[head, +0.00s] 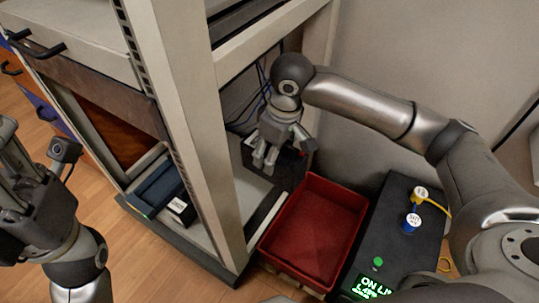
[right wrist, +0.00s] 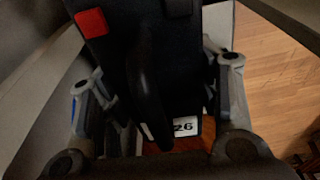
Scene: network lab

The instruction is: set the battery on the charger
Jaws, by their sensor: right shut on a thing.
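My right gripper (head: 265,160) reaches into the open rack. In the right wrist view it (right wrist: 155,95) is shut on a black battery (right wrist: 185,75) with a handle, a red patch and a white label reading 26.
The rack post (head: 185,110) stands between my arms. A red bin (head: 318,230), empty, stands on the floor right of the rack. Beside it is a black box (head: 393,235) with a green lit display and blue and yellow plugs. Blue cables (head: 240,122) hang inside the rack.

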